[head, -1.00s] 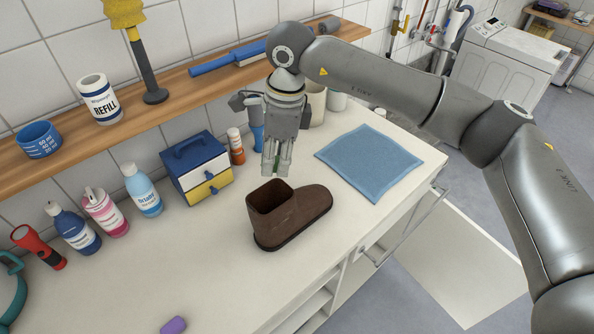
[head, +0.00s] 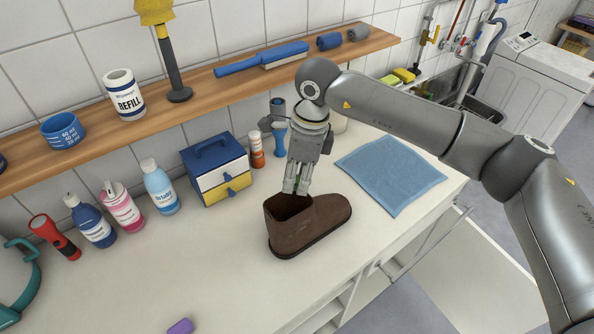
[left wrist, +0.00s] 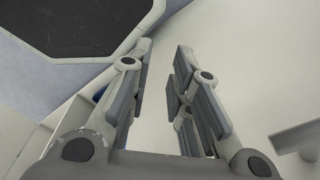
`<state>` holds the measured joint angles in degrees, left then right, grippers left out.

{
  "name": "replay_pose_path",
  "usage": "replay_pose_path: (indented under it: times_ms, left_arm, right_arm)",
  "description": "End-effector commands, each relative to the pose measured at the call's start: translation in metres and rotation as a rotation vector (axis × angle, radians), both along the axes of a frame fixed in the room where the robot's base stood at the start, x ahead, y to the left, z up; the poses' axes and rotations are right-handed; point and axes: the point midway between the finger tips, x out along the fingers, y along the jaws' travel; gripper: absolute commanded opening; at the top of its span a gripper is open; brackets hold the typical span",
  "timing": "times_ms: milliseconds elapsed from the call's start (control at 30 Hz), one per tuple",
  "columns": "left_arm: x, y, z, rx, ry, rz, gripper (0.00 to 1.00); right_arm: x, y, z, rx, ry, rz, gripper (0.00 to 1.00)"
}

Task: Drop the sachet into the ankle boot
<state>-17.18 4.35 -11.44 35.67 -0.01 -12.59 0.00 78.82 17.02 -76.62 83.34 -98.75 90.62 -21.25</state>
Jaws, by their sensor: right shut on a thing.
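The brown ankle boot (head: 318,226) stands upright on the white counter, its open shaft at the left and its toe pointing right. My right gripper (head: 292,188) points down at the boot's opening, its fingertips at the back rim. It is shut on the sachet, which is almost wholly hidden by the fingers. I cannot tell whether the fingertips are inside the opening or just above it. My left gripper (left wrist: 160,75) shows only in the left wrist view. Its fingers are apart with nothing between them.
A blue and yellow drawer box (head: 217,172), an orange bottle (head: 257,151) and a blue cup-like item (head: 280,138) stand behind the boot. A blue cloth (head: 391,174) lies to the right. Several bottles stand at the left. The front counter is clear around a purple item (head: 180,326).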

Motion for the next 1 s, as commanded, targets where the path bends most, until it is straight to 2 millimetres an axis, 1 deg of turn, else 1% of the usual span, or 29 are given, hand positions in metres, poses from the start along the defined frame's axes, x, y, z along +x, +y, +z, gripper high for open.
replay_pose_path:
  times_ms: [67,100,300,567,667,767,867,1000]
  left_arm:
    - [0.0,0.0,0.0,0.0,0.0,-0.001,0.19]
    - [0.0,0.0,0.0,0.0,0.0,-0.001,0.19]
    - [0.0,0.0,0.0,0.0,0.001,-0.002,0.19]
    - [-0.002,0.005,0.0,0.006,0.004,-0.002,0.19]
    - [-0.003,0.007,0.0,0.009,0.005,-0.002,0.19]
    - [-0.003,0.006,0.0,0.007,0.005,-0.001,0.19]
    - [-0.002,0.005,0.0,0.006,0.004,-0.001,0.19]
    - [-0.002,0.004,0.0,0.005,0.003,-0.002,0.19]
  right_arm:
    - [0.0,0.0,0.0,0.0,0.0,0.0,0.17]
    - [0.0,0.0,0.0,0.0,0.0,0.0,0.31]
    - [0.0,0.0,0.001,0.001,0.0,0.0,0.55]
    - [0.0,0.0,0.001,0.001,0.0,0.0,0.55]
    - [0.0,0.0,0.005,0.001,-0.001,0.0,0.55]
    - [0.001,-0.002,0.016,0.003,-0.003,0.0,0.55]
    - [0.001,-0.005,0.035,0.002,-0.004,0.0,0.55]
    - [0.001,-0.01,0.065,0.002,-0.004,-0.001,0.55]
